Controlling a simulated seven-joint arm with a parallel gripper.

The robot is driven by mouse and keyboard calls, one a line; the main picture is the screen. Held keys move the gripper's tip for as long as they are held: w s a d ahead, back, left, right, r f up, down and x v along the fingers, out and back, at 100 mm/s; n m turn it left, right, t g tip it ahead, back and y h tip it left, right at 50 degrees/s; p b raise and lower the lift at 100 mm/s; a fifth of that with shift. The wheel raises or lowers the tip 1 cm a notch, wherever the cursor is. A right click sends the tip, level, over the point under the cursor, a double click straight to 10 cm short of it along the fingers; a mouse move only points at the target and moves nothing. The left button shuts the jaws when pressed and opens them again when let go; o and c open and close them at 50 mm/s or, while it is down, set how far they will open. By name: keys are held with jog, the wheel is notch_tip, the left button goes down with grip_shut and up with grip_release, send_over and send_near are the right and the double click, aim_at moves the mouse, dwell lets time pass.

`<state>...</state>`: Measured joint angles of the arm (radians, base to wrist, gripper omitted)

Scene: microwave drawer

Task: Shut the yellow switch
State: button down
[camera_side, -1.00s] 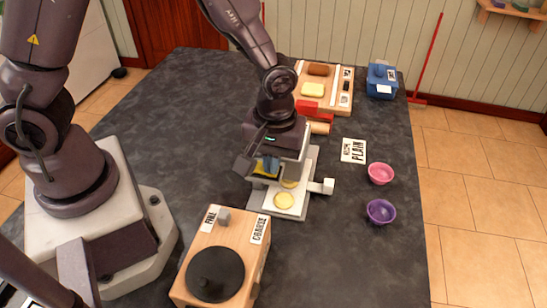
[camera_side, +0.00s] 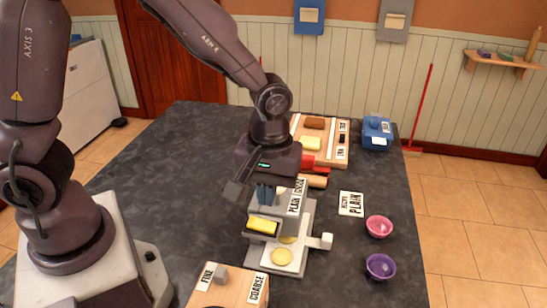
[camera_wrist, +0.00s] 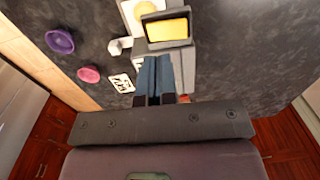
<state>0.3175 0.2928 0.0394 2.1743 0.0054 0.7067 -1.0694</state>
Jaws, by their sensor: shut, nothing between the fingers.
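The yellow switch (camera_side: 263,226) is a yellow block in a grey housing on the upper part of a grey press-like device (camera_side: 301,247). It also shows in the wrist view (camera_wrist: 167,30), framed by a dark grey rim. My gripper (camera_side: 265,202) points down with its blue fingers together and empty, just above and behind the yellow switch. In the wrist view the closed fingertips (camera_wrist: 160,58) lie just below the switch's housing. I cannot tell whether the fingers touch the device. A label reading PLAIN and CHOC (camera_side: 297,197) stands beside my fingers.
A wooden box (camera_side: 235,296) labelled FINE and COARSE stands at the front. A pink bowl (camera_side: 379,227), a purple bowl (camera_side: 381,267) and a PLAIN card (camera_side: 351,204) lie right. A wooden tray (camera_side: 329,158) and blue box (camera_side: 377,133) stand behind. The left tabletop is clear.

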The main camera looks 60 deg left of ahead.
notch_tip(320, 180, up, 9)
jog(key=w+d, duration=0.1)
jog(key=shift+f, duration=0.15)
